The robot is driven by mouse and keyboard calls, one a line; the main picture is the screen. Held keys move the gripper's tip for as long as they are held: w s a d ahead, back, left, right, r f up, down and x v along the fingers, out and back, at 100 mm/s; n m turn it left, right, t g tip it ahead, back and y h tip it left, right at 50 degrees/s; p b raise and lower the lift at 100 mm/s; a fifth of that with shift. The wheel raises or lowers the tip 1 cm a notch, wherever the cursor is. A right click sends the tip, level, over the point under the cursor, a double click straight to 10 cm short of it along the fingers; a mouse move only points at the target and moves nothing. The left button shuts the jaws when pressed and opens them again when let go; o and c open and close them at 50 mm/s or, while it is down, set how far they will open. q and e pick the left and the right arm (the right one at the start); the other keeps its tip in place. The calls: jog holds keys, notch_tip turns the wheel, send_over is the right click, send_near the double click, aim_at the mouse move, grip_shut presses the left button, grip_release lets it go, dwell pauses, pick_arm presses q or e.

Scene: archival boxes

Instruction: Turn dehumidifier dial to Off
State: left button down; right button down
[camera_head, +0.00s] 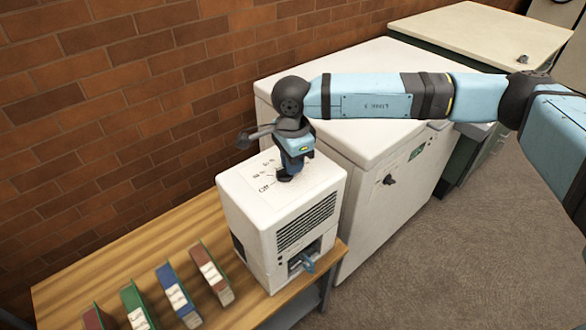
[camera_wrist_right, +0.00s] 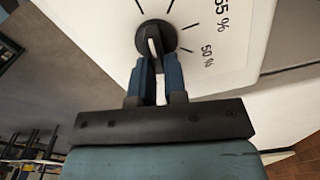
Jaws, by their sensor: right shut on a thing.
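The white dehumidifier (camera_head: 262,212) stands on a wooden bench. Its top carries a round dark dial with printed marks, among them "Off" and percentages. In the head view the dial is mostly hidden under my right gripper (camera_head: 287,172), which points down onto it. In the right wrist view the black dial (camera_wrist_right: 157,36) has a pale grip bar, and the two blue fingers of my right gripper (camera_wrist_right: 158,68) are shut on it. Marks "50 %" and "55 %" show to the right of the dial there. The exact dial setting cannot be told. My left gripper is not in view.
The wooden bench (camera_head: 120,258) holds several coloured archival boxes (camera_head: 174,288) left of the dehumidifier. A large white chest cabinet (camera_head: 360,215) stands close behind and right. A brick wall is at the back. Open floor (camera_head: 440,270) lies at the right.

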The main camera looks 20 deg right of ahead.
jog(key=shift+w+n+b, duration=0.15)
jog(key=shift+n+b, duration=0.35)
jog(key=shift+n, duration=0.4)
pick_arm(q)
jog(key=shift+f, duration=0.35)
pick_arm(e)
jog(key=shift+n, duration=0.3)
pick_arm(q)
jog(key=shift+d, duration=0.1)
pick_arm(e)
jog(key=shift+a, duration=0.1)
jog(key=c, duration=1.2)
grip_release()
jog(key=shift+o, duration=0.2)
jog(key=shift+r, duration=0.15)
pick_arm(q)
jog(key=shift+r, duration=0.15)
pick_arm(e)
notch_tip(320, 180, up, 14)
jog(key=shift+f, duration=0.2)
